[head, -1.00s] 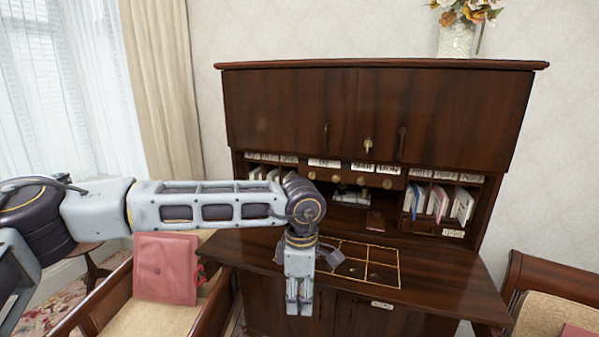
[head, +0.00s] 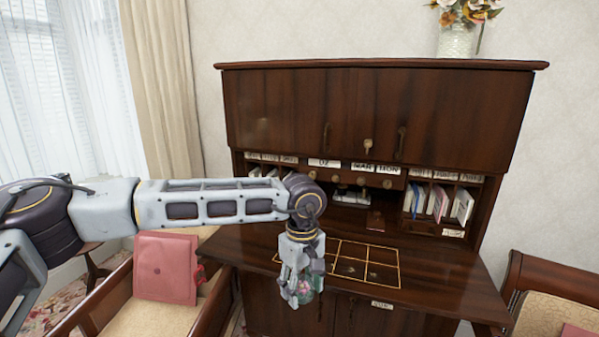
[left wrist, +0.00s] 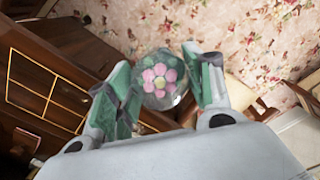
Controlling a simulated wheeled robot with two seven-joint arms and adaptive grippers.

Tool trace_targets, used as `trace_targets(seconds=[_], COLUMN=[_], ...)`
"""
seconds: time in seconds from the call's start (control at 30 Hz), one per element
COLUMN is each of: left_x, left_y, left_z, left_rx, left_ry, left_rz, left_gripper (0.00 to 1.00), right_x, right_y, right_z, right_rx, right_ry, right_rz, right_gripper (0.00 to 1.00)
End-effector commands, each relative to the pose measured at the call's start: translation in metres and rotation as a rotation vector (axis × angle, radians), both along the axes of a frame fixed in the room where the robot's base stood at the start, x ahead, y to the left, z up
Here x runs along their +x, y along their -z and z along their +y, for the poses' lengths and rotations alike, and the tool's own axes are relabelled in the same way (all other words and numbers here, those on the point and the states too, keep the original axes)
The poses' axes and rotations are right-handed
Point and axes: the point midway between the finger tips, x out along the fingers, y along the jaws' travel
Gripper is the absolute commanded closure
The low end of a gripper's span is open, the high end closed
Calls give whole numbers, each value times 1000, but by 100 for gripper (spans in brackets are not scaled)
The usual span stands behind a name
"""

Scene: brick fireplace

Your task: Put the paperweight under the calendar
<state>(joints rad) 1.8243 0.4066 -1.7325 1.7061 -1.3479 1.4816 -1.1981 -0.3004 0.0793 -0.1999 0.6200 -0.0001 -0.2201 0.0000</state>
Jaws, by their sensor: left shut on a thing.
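The paperweight (left wrist: 160,78) is a clear glass ball with a pink flower inside. My left gripper (head: 303,298) is shut on it, with one finger on each side in the left wrist view. In the head view the paperweight (head: 305,293) shows low between the fingers, partly hidden, in front of the desk's front edge. My right gripper is not in view.
The desktop (head: 440,270) carries a gold-lined grid (head: 350,268) and has bare room at right. Pigeonholes hold papers (head: 440,202). A dark red item (head: 376,220) lies at the back. Chairs stand left and right; a pink cushion (head: 166,268) is on the left one.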

Motion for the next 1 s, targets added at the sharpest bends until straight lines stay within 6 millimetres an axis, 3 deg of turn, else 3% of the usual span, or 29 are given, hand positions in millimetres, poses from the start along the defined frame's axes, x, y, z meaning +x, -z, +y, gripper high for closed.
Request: trace_targets(seconds=[0.57, 1.0], left_x=[17, 36], left_y=[-3, -3], left_z=[7, 23], left_rx=[-1, -1], left_ry=[432, 740], left_rz=[-1, 0], left_gripper=[81, 81], right_x=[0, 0], right_y=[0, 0], right_z=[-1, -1], right_rx=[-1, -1], right_ry=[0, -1], right_rz=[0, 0], right_gripper=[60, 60])
